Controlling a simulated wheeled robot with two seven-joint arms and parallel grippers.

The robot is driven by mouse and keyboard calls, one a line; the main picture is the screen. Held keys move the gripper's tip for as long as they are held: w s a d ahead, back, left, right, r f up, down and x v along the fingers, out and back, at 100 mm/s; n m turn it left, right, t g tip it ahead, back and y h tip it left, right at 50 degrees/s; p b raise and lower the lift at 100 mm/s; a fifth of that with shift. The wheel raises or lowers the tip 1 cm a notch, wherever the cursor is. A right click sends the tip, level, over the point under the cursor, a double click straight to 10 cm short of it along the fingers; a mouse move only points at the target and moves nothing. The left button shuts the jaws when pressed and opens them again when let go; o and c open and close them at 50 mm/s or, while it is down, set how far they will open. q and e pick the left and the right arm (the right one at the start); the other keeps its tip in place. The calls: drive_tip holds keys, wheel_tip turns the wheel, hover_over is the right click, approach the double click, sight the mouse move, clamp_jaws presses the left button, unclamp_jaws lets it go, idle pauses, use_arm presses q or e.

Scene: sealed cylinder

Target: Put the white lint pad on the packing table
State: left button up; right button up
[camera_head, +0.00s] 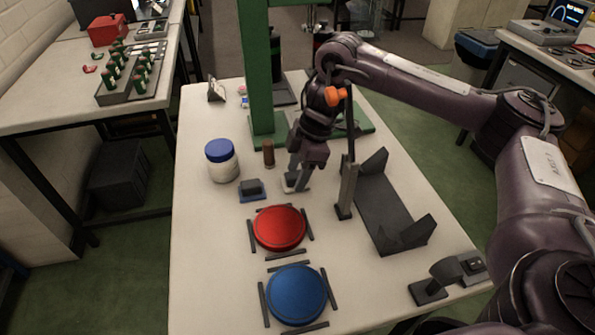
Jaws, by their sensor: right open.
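A small pale pad (288,187), apparently the white lint pad, lies on the white table (205,270) in front of me. It is partly hidden by my right gripper (297,183). The gripper reaches down from the right with its fingers apart, just over and around the pad's edge. I cannot tell whether the fingers touch it. My left gripper is not in view.
A blue-lidded white jar (222,162), a small dark block on a blue base (252,190) and a brown cylinder (268,153) stand left of the gripper. A dark cradle (385,205) is at right. Red (279,228) and blue (295,293) discs lie nearer. A green post (258,80) rises behind.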

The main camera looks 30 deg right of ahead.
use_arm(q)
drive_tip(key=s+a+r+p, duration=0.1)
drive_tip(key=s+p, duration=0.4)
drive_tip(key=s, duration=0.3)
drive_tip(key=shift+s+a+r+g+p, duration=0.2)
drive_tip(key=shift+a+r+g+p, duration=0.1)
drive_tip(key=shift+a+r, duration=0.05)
use_arm(e)
drive_tip(key=v, duration=1.1)
drive_tip(key=shift+r, duration=0.3)
drive_tip(key=shift+d, duration=0.15)
